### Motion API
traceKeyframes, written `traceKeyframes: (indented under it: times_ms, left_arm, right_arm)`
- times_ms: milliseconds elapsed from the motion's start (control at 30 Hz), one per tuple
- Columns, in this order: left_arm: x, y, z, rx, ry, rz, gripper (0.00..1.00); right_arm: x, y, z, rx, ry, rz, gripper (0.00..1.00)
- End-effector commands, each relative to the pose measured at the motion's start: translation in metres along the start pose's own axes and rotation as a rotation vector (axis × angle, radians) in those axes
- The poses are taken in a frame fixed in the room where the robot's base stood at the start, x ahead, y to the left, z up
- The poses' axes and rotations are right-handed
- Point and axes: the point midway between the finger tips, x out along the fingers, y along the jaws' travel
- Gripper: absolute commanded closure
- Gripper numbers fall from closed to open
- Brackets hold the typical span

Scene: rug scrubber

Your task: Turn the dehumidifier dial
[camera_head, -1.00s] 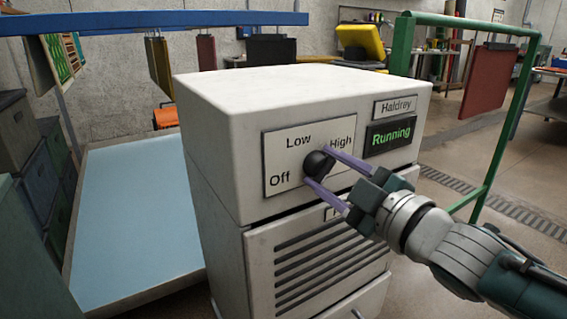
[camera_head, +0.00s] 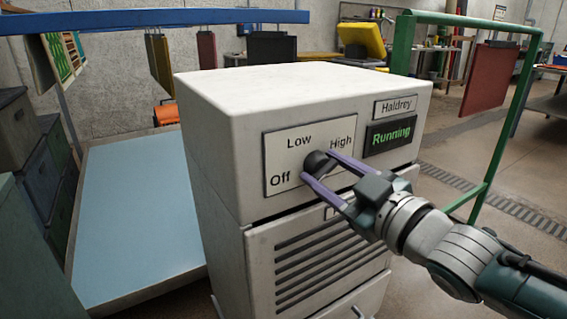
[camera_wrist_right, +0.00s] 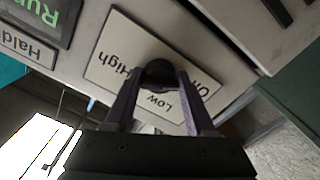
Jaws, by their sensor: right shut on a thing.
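The dehumidifier (camera_head: 300,95) is a white box-shaped unit with a vent grille on its front. Its dial panel (camera_head: 283,150) reads Off, Low and High. The black dial (camera_head: 318,162) sits at the panel's middle; its exact pointing direction is hard to tell. A dark display (camera_head: 390,136) reads "Running" in green. My right gripper (camera_head: 318,168) has its two purple fingers shut on the dial, one at its upper right and one at its lower left. The right wrist view shows the dial (camera_wrist_right: 158,72) between the fingers (camera_wrist_right: 155,85). My left gripper is not in view.
A light blue platform (camera_head: 135,220) lies left of the unit, under a blue rail (camera_head: 150,22). A green frame (camera_head: 500,130) with a hanging red panel stands at the right. Dark bins (camera_head: 22,130) are stacked at the far left.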

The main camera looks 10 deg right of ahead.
Motion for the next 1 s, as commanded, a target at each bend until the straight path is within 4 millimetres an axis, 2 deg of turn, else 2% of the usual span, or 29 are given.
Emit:
traceKeyframes:
  times_ms: [167,200,433,767,867,1000]
  left_arm:
    - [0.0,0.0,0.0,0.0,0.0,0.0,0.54]
    - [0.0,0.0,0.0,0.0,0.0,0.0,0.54]
    - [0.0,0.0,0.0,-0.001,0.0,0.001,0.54]
    - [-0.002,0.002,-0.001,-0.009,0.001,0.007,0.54]
    - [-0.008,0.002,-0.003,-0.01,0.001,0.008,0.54]
    - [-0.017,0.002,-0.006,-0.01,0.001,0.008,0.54]
  right_arm:
    - [0.0,0.0,-0.001,0.004,0.002,0.001,1.0]
    - [0.0,0.0,-0.001,0.004,0.002,0.001,0.43]
    - [0.0,0.0,0.0,0.002,0.001,0.001,0.17]
    - [-0.004,0.0,0.0,0.001,-0.001,0.0,0.15]
    - [-0.015,0.001,-0.001,0.0,-0.002,-0.001,0.15]
    - [-0.042,0.001,-0.001,0.001,-0.004,-0.001,0.15]
